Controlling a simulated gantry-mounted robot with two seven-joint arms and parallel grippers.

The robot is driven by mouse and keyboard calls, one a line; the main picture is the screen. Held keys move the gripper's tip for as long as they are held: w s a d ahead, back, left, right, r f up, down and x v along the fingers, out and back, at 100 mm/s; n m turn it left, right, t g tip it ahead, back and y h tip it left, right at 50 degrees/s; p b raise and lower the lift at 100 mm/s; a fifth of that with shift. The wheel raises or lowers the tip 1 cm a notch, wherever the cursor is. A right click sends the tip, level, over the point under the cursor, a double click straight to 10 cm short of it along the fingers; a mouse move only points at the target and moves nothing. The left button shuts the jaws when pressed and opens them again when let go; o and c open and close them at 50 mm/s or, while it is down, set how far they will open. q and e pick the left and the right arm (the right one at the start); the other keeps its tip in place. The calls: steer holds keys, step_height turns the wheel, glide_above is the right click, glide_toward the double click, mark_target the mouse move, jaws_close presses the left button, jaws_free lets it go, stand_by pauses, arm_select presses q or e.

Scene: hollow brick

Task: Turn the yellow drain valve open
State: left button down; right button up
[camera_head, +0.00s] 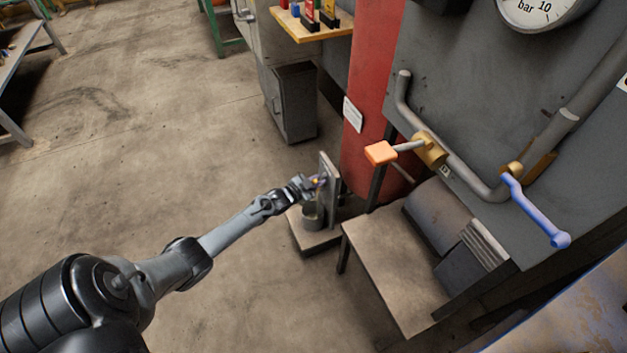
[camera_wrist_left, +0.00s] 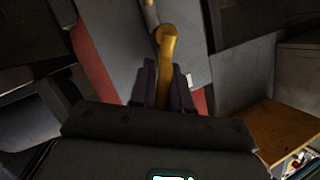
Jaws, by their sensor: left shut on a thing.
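The yellow drain valve's handle (camera_wrist_left: 168,48) shows in the left wrist view, running down from its round hub between my fingers. In the head view only a small yellow spot of the valve (camera_head: 316,182) shows beside a grey upright plate (camera_head: 331,178), low in front of the red tank. My left gripper (camera_head: 315,184) reaches it from the left and covers most of it. In the left wrist view my left gripper's two dark fingers (camera_wrist_left: 165,82) stand on either side of the handle, shut on it. My right gripper is in neither view.
A bucket (camera_head: 312,216) stands on a low base under the valve. The red tank (camera_head: 372,110) rises behind. To the right are an orange-handled lever (camera_head: 381,153), a blue lever (camera_head: 537,212) and a low table (camera_head: 395,265).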

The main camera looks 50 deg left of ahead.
arm_select(q)
steer(key=shift+w+a+r+n+g+h, duration=0.1)
steer(key=shift+a+r+n+g+h, duration=0.15)
steer(key=shift+n, duration=0.25)
steer(key=shift+w+a+r+n+g+h, duration=0.15)
steer(key=shift+a+n, duration=0.15)
steer(key=shift+n, duration=0.2)
steer(key=shift+a+f+n+g+h, duration=0.1)
steer(key=shift+a+n+g+h, duration=0.3)
steer(key=shift+n+h, duration=0.5)
steer(key=shift+a, duration=0.1)
steer(key=c, duration=1.2)
jaws_free()
steer(key=shift+o, duration=0.2)
